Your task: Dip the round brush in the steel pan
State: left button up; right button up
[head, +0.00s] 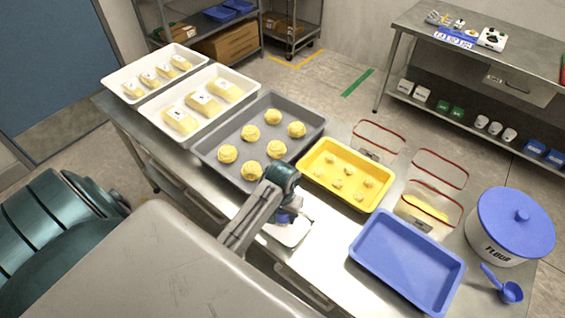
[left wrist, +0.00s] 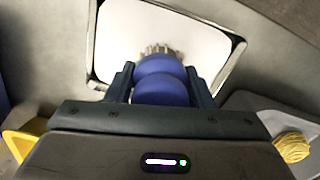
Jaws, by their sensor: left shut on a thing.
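My left gripper (head: 287,212) is shut on the round brush (left wrist: 160,82), which has a blue body and short pale bristles. In the left wrist view the brush sits between the fingers (left wrist: 163,88), its bristles pointing at the steel pan (left wrist: 239,58). The pan is squarish with a thin metal rim and a white filling. In the head view the pan (head: 291,246) lies under my left gripper, partly hidden by it. The brush (head: 291,217) shows only as a bit of blue there. I cannot tell whether the bristles touch the white filling.
A grey tray (head: 207,149) of dough balls lies behind the gripper. A yellow tray (head: 313,181), a blue tray (head: 408,262), clear red-rimmed containers (head: 436,198) and a flour tub (head: 510,225) stand to the right. A blue scoop (head: 510,291) lies by the tub.

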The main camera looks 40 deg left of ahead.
pick_arm(q)
jog(key=shift+f, duration=0.35)
pick_arm(e)
jog(key=shift+w+a+f, duration=0.1)
jog(key=shift+a, duration=0.2)
pick_arm(q)
jog(key=shift+f, duration=0.15)
jog(key=shift+f, duration=0.1)
pick_arm(e)
jog(key=shift+d, duration=0.25)
dwell(0.9)
pick_arm(q)
jog(key=shift+r, duration=3.6)
pick_arm(e)
jog(key=shift+a, duration=0.15)
pick_arm(q)
jog(key=shift+f, duration=0.1)
